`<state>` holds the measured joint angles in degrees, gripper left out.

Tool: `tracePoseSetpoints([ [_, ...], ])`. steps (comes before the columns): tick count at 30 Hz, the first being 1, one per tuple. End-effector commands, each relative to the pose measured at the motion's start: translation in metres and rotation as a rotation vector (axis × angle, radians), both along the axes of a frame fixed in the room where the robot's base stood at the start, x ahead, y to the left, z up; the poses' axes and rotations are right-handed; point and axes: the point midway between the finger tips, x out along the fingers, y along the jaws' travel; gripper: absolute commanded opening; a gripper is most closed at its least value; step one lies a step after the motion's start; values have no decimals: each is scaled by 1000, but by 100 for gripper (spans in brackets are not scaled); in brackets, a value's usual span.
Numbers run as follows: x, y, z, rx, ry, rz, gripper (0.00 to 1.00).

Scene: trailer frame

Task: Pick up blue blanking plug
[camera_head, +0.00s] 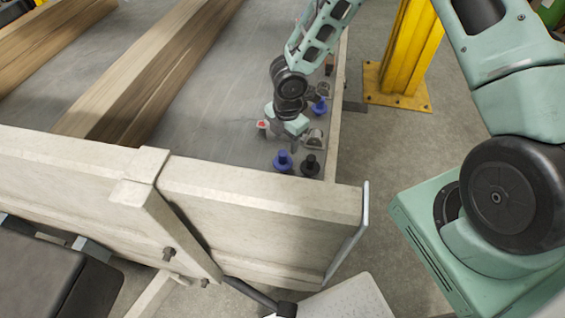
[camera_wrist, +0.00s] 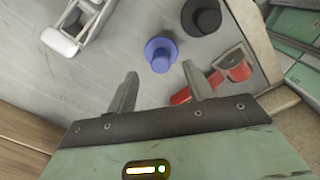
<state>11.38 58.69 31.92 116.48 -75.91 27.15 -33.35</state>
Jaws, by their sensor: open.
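A blue blanking plug (camera_wrist: 161,56) stands on the grey trailer bed in the wrist view, beyond my gripper (camera_wrist: 158,85) and between the lines of its two fingers. My gripper is open with nothing between the fingers. In the head view my gripper (camera_head: 281,142) hangs over the bed's near right corner. One blue plug (camera_head: 283,161) stands there just in front of it, and another blue plug (camera_head: 320,105) stands farther back to the right. I cannot tell for certain which of the two the wrist view shows.
A black plug (camera_wrist: 201,17) stands close beside the blue one. A red part (camera_wrist: 238,68) lies near the right finger, and a grey metal bracket (camera_wrist: 82,22) is at upper left. Timber beams (camera_head: 150,75) lie on the bed. A yellow post (camera_head: 408,45) stands beyond the bed's edge.

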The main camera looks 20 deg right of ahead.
Motion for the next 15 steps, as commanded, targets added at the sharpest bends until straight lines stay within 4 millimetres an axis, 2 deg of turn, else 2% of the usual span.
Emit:
tracePoseSetpoints([
  [7, 0, 2, -16, 0, 1, 1, 52],
  [15, -2, 10, -49, 0, 2, -1, 52],
])
